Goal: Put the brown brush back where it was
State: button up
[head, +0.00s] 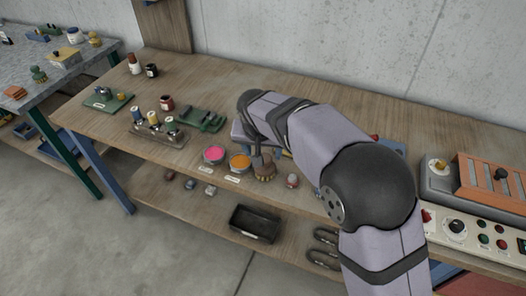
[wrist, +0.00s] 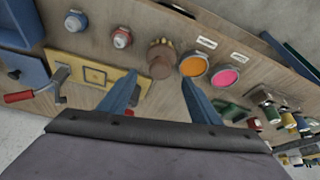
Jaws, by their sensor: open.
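The brown brush (head: 264,172) stands near the front edge of the wooden bench, just right of the orange dish (head: 240,162). In the wrist view the brush (wrist: 162,62) shows between and just beyond the fingertips, with its bristly end toward the top. My gripper (wrist: 160,79) is open, its two blue fingers spread on either side of the brush's near end. I cannot tell whether either finger touches it. In the head view my arm hides most of the gripper.
A pink dish (head: 214,154) stands left of the orange one, with small labels in front. A small jar (head: 292,181) stands right of the brush. A yellow plate (wrist: 97,75) and a red-handled crank (wrist: 40,90) lie left in the wrist view. A black tray (head: 254,222) sits on the lower shelf.

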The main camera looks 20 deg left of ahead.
jog(key=s+d+f+m+g+h, duration=0.1)
jog(key=s+d+g, duration=0.1)
jog(key=d, duration=1.9)
jog(key=s+d+f+g, duration=0.1)
jog(key=s+d+f, duration=0.1)
jog(key=s+d, duration=0.6)
jog(key=s+d+f+m+g, duration=0.1)
jog(key=s+d+f, duration=0.1)
jog(key=s+d, duration=0.5)
jog(key=s, duration=0.2)
jog(key=shift+s+d+m, duration=0.3)
jog(key=shift+s+d, duration=0.05)
jog(key=shift+d, duration=0.05)
